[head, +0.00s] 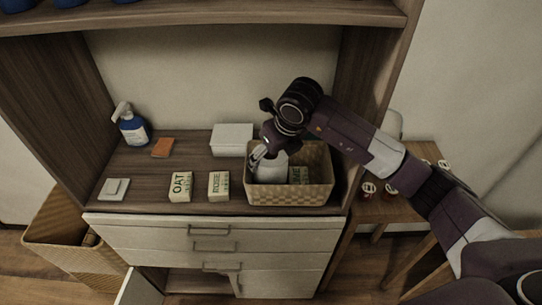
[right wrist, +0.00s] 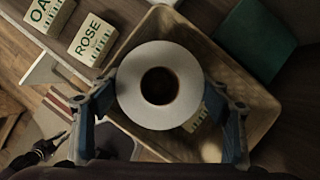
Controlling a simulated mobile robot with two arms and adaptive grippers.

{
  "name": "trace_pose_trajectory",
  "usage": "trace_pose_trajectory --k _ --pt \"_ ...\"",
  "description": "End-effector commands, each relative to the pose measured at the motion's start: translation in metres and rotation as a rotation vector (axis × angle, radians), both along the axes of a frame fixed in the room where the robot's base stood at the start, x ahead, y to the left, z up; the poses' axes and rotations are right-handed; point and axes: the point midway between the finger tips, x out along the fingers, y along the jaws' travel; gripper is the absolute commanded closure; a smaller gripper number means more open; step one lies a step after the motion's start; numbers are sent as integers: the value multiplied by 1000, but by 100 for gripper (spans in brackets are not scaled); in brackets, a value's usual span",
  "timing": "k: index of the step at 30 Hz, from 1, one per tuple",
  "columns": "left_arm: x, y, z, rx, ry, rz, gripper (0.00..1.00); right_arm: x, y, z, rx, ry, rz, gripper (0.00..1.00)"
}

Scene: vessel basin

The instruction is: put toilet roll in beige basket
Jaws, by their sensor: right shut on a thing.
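The beige basket (head: 290,196) is woven and stands at the right end of the wooden shelf. My right gripper (head: 262,155) points down over its left part. It is shut on the white toilet roll (head: 272,170), whose round end with a dark hole faces the right wrist camera (right wrist: 132,92). The fingers (right wrist: 160,98) hold the roll from two sides. The roll is within the outline of the basket's opening (right wrist: 255,110); I cannot tell if it touches the bottom.
A box (head: 299,175) lies inside the basket's right part. Left of the basket are a ROSE box (head: 218,186), an OAT box (head: 180,187), a white box (head: 232,138), an orange item (head: 163,148) and a spray bottle (head: 132,128). An upper board (head: 220,15) overhangs.

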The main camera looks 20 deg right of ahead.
Motion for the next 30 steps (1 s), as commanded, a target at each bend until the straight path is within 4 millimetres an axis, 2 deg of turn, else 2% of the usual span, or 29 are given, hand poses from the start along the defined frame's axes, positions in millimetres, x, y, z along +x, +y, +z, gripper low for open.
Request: trace_pose_trajectory --k 1,4,5,9,15,22,24,26,30 --pt "-5 8 -4 10 8 0 87 0 -1 -3 0 -1 -1 56" --pt "-8 15 -7 18 13 2 87 0 -1 -5 0 -1 -1 56" --pt "-8 14 -7 17 14 3 87 0 -1 -5 -1 0 -1 29" --pt "-5 3 -5 5 9 5 87 0 -1 -4 -1 0 -1 14" --pt "-1 -12 -5 -15 1 6 87 0 -1 -4 -1 0 -1 13" --pt "0 -10 3 -12 0 3 87 0 -1 3 -1 0 -1 13" --pt "0 -8 10 -9 0 2 87 0 -1 10 0 0 -2 13" --pt "1 -7 -1 -9 -1 2 87 -3 -2 16 2 -7 0 13" --pt "1 -4 -12 -5 -1 1 87 -15 -6 46 1 -8 -1 13"
